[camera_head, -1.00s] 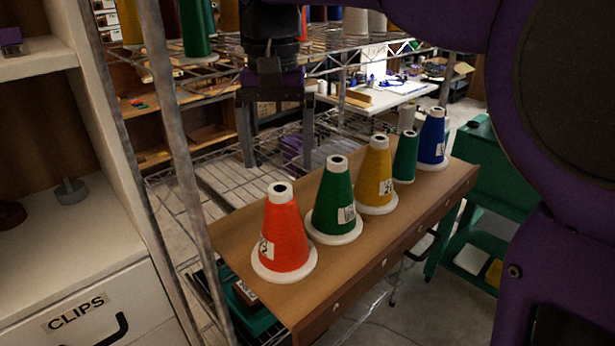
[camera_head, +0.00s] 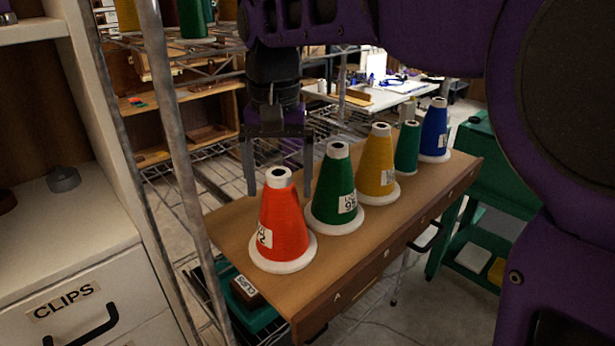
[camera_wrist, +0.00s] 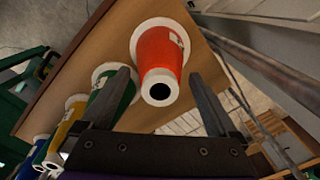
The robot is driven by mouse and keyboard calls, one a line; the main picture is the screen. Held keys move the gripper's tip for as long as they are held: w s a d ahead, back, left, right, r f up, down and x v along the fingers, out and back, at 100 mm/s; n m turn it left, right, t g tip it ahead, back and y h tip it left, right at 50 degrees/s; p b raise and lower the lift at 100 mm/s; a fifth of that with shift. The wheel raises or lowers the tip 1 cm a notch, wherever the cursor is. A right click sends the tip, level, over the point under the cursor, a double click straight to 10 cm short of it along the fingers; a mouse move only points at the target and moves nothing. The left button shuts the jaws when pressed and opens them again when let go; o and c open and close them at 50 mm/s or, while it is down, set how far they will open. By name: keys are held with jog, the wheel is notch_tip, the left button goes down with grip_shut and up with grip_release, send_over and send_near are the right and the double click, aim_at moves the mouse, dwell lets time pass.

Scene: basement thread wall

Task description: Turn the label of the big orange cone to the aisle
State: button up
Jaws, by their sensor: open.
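The big orange cone (camera_head: 283,225) stands upright on a white base at the near left end of the wooden shelf board (camera_head: 310,296). Its white label (camera_head: 265,238) shows on its left side in the head view. In the wrist view the orange cone (camera_wrist: 159,62) is seen from above, with its label at the upper right.
A green cone (camera_head: 335,190) stands close to the right of the orange one, then a yellow cone (camera_head: 377,165), a small green cone (camera_head: 406,150) and a blue cone (camera_head: 434,132). A metal rack post (camera_head: 185,150) and a white CLIPS drawer (camera_head: 75,300) are at left.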

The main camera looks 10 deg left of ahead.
jog(key=c, duration=1.1)
jog(key=shift+c, duration=0.4)
jog(key=shift+r+p, duration=0.25)
jog(key=shift+p, duration=0.15)
jog(key=n+p, duration=0.2)
jog(key=n, duration=0.2)
jog(key=shift+r+n, duration=0.1)
jog(key=shift+n, duration=0.3)
jog(key=n+p, duration=0.1)
jog(key=n, duration=0.2)
jog(key=shift+n, duration=0.4)
jog(key=n, duration=1.1)
